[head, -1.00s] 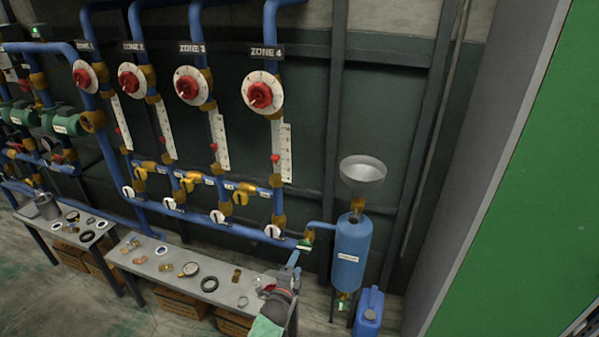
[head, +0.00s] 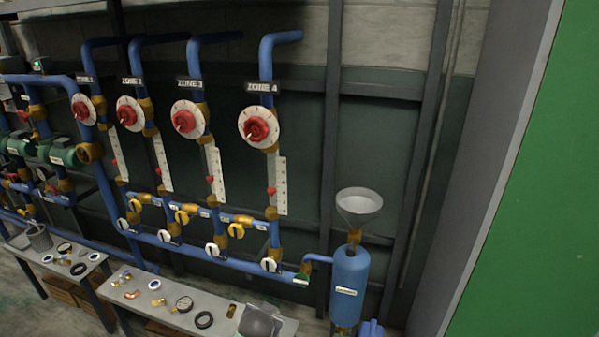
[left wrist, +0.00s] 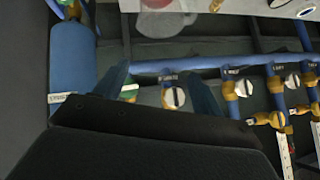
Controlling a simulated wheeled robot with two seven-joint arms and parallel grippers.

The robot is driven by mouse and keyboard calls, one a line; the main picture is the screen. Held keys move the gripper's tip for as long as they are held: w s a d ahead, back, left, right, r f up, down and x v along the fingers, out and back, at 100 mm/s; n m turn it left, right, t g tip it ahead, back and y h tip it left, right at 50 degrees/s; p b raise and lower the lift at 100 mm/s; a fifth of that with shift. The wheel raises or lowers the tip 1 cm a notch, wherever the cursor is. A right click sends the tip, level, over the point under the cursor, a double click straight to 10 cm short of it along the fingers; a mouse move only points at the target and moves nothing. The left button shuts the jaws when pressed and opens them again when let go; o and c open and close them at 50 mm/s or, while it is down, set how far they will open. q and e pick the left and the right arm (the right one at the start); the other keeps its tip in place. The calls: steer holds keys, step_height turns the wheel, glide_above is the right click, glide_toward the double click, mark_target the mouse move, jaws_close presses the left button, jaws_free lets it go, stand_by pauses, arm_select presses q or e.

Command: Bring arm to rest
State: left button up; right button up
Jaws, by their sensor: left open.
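My left gripper (left wrist: 158,88) shows only in the left wrist view. Its two dark blue fingers are spread apart, and nothing is visibly held. A green-handled valve (left wrist: 128,92) shows beyond the left finger, and a white-handled valve (left wrist: 174,98) shows between the fingers. In the head view, the green-handled valve (head: 301,279) sits at the right end of the lower blue pipe. It is beside the blue tank (head: 350,275), which has a funnel (head: 359,203) on top. My right gripper is in no view.
A blue jug (head: 371,329) stands beside the tank. Zone dials, including the Zone 4 dial (head: 258,128), line the wall.

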arm_select(q)
steer(key=s+a+r+n+g+h+p, duration=0.1)
steer(key=s+a+r+g, duration=0.1)
steer(key=s, duration=1.3)
steer(key=s+a+r+n+g+h, duration=0.1)
steer(key=s+r+n+g, duration=0.15)
steer(key=s, duration=1.25)
steer(key=s+f+g, duration=0.2)
steer(key=s+f, duration=0.2)
steer(key=s, duration=0.4)
steer(key=shift+s+a+m, duration=0.25)
steer(key=shift+a+m, duration=0.15)
steer(key=shift+m, duration=0.05)
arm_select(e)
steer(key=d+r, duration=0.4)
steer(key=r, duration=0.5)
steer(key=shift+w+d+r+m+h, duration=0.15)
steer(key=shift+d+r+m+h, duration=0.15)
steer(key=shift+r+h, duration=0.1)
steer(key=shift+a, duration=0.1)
